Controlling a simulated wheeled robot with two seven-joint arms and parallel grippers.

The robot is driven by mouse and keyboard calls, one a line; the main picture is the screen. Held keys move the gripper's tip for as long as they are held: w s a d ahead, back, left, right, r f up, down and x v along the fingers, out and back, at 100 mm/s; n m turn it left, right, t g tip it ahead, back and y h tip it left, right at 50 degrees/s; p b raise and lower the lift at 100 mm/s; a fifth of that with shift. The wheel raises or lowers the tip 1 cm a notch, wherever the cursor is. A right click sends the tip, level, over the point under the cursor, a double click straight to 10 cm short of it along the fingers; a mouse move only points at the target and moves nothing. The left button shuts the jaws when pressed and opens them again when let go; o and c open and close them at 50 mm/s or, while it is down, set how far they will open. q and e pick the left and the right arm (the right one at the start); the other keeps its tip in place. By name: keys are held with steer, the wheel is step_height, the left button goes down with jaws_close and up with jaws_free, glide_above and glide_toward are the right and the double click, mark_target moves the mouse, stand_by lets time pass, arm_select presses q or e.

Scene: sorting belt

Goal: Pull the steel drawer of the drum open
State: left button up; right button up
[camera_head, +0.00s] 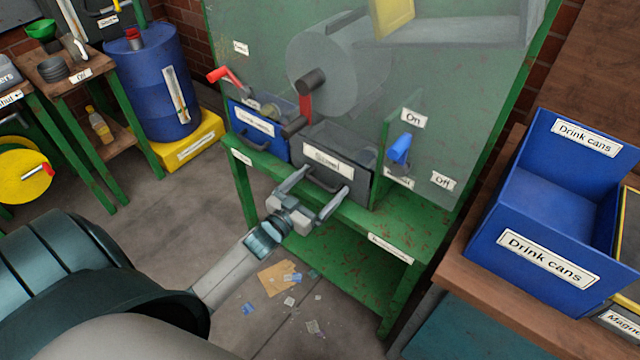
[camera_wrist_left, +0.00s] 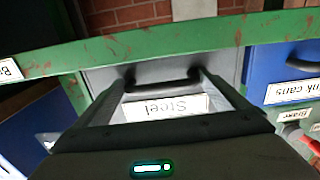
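The grey steel drawer (camera_head: 343,158), with a "Steel" label, sits low in the drum machine beneath the grey drum (camera_head: 340,62). Its front is about in line with the blue drawer beside it. Its dark bar handle (camera_head: 324,186) is on the front below the label. My left gripper (camera_head: 326,180) is open at the drawer front, a finger near each end of the handle. The left wrist view shows the drawer upside down, with the handle (camera_wrist_left: 160,83) between the open fingers (camera_wrist_left: 160,76). I cannot tell whether the fingers touch it. My right gripper is not in view.
A blue drawer (camera_head: 258,127) is left of the steel one. A blue switch lever (camera_head: 400,148) is to the right, between "On" and "Off" labels. The green bench edge (camera_head: 380,236) runs below the drawers. Scraps lie on the floor.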

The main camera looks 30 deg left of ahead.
arm_select(q)
steer(key=c, duration=1)
steer(key=shift+s+p, duration=0.3)
steer(key=shift+s, duration=0.4)
steer(key=s+p, duration=0.1)
steer(key=s, duration=0.6)
steer(key=s+a+p, duration=0.1)
steer(key=s+p, duration=0.1)
steer(key=s, duration=0.5)
steer(key=s+p, duration=0.2)
steer(key=s, duration=0.5)
steer(key=shift+s+a, duration=0.2)
steer(key=shift+a, duration=0.05)
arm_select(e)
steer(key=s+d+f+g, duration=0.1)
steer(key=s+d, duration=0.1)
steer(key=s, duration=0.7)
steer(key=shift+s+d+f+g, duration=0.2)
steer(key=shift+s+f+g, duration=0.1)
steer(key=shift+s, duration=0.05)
arm_select(q)
steer(key=o, duration=1.2)
steer(key=shift+a, duration=0.1)
